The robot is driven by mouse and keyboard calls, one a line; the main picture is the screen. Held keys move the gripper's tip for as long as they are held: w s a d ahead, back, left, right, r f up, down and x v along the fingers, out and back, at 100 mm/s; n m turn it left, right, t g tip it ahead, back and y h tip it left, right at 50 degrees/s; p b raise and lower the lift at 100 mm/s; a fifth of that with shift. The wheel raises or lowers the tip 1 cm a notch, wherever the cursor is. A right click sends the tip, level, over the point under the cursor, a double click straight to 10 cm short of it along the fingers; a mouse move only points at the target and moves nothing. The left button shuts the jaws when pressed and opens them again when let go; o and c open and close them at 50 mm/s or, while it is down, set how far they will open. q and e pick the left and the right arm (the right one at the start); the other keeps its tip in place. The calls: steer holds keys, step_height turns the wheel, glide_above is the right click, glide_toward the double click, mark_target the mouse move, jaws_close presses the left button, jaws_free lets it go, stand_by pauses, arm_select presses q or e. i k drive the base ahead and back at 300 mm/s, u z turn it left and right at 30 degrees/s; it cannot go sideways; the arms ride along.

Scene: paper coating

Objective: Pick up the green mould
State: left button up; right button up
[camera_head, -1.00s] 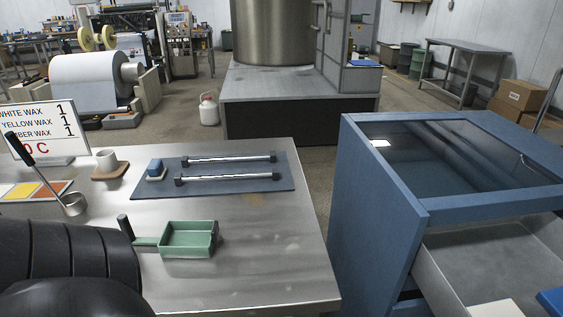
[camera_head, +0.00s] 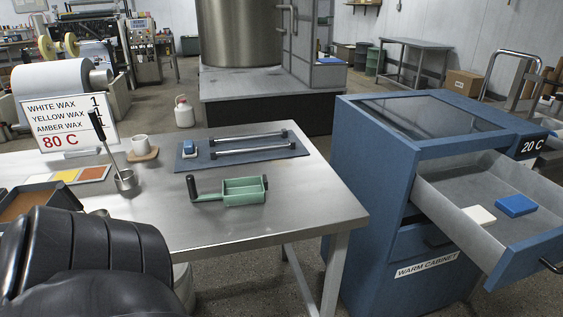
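The green mould (camera_head: 245,191) is a shallow rectangular tray with a black-gripped handle at its left and a dark piece at its right end. It rests on the steel table (camera_head: 310,205), near the front edge, and looks empty. Black rounded parts of my own arm fill the lower left of the head view. Neither of my grippers shows, and nothing is seen touching the mould.
A ladle stands in a metal cup (camera_head: 126,180) left of the mould. Two rods (camera_head: 250,150) and a blue block lie on a dark mat (camera_head: 293,152) behind it. A brown-filled tray (camera_head: 30,202) is at left. The blue warm cabinet (camera_head: 390,160) has an open drawer (camera_head: 440,187).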

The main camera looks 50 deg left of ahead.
mark_target(249, 190)
steer(key=z, duration=0.5)
steer(key=i, duration=0.95)
steer(key=u, duration=3.3)
steer(key=i, duration=0.5)
steer(key=u, duration=0.3)
steer(key=k, duration=0.35)
steer(key=u, duration=0.35)
